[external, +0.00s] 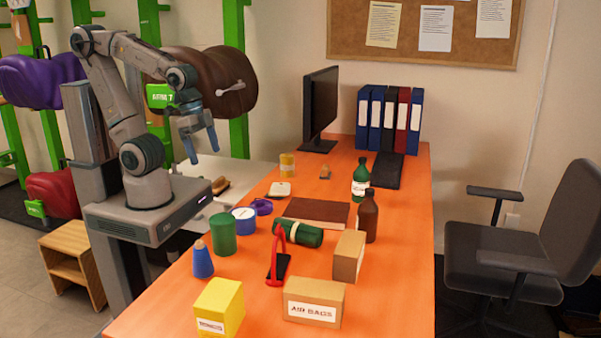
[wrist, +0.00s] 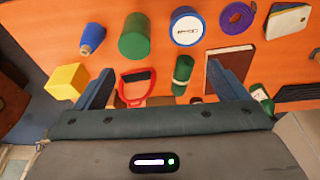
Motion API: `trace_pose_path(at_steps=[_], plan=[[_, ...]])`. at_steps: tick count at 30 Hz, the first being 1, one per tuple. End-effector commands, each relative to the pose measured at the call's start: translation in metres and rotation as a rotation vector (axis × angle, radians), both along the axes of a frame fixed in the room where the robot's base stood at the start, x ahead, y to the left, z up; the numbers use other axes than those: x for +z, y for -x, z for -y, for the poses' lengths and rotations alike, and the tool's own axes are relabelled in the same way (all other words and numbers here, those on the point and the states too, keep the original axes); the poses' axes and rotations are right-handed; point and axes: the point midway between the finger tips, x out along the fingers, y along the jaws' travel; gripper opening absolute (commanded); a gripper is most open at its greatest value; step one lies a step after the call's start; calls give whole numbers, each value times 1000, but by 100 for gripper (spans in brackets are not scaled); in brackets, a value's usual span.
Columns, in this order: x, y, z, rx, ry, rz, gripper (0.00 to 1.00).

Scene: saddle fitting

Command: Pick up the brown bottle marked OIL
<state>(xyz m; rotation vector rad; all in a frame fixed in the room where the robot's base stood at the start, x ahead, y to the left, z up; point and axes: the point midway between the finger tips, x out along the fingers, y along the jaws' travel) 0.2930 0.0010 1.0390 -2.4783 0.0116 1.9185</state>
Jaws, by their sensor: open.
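A brown bottle (external: 367,217) stands upright on the orange table, right of the dark brown book and behind a cardboard box. No marking on it is readable from here. My gripper (external: 204,156) is open and empty, raised at the table's left side, well apart from the bottle. In the wrist view my gripper (wrist: 160,75) shows its two fingers spread wide. The brown bottle cannot be made out clearly there; my gripper's body covers the lower part of that view.
A green bottle (external: 361,180) stands just behind the brown one. A cardboard box (external: 348,257), a green roll (external: 304,233), a brown book (external: 312,212) and a red-handled tool (external: 276,260) lie close by. A monitor (external: 320,105) and binders (external: 389,120) stand at the back.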

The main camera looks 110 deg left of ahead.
Motion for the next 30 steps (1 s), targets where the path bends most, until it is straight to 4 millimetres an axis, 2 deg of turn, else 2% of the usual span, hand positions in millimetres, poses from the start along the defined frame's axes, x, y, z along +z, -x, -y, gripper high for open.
trace_pose_path(at_steps=[1,3,4,12,16,20,24,30], plan=[[0,0,0,0,0,0,78],[0,0,0,0,0,0,58],[0,0,0,0,0,0,55],[1,-1,0,-2,-1,0,55],[8,-18,-1,-23,-4,-1,55],[21,-57,-4,-80,-7,1,55],[33,-113,-11,-164,-4,13,55],[36,-191,-28,-283,14,39,55]])
